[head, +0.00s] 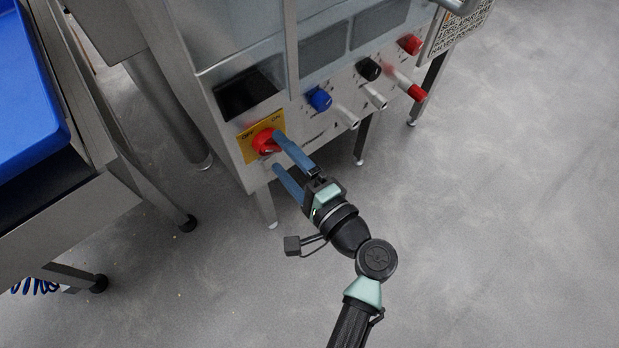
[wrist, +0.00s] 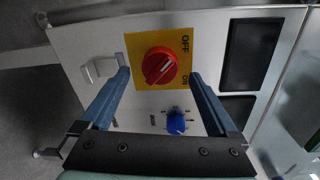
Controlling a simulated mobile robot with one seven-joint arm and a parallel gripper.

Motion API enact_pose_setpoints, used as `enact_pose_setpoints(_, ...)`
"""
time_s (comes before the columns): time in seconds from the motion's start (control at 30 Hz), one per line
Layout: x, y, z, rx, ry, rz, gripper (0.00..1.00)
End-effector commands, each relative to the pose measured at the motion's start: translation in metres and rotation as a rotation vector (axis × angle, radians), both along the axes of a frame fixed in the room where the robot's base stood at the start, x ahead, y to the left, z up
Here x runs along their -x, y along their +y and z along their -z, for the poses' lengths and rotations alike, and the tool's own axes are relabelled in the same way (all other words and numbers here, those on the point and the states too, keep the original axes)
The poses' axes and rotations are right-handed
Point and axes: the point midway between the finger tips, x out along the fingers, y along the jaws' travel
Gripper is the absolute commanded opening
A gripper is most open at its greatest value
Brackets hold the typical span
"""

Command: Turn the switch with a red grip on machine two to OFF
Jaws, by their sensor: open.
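The switch's round red grip (head: 264,142) sits on a yellow plate (head: 249,155) marked OFF and ON, low on the corner of a steel machine (head: 225,85). In the wrist view the red grip (wrist: 159,66) shows a short pale mark lying at a slant; I cannot tell which label it points to. My gripper (head: 279,151) is open, its two blue fingers reaching toward the plate, one on each side of the grip. In the wrist view my gripper (wrist: 160,76) has the red grip between its fingertips, with a gap on both sides. No number shows on the machine.
A steel table with a blue tray (head: 30,95) stands at the left. The grey floor (head: 500,220) at the right is clear.

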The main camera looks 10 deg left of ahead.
Motion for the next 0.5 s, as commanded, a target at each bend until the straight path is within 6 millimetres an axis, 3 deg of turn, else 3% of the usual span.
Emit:
enact_pose_setpoints(0.3, 0.043, -0.057, -0.007, 0.001, 0.002, 0.005, 0.95)
enact_pose_setpoints(0.5, 0.06, -0.077, -0.007, 0.002, 0.0, 0.003, 0.95)
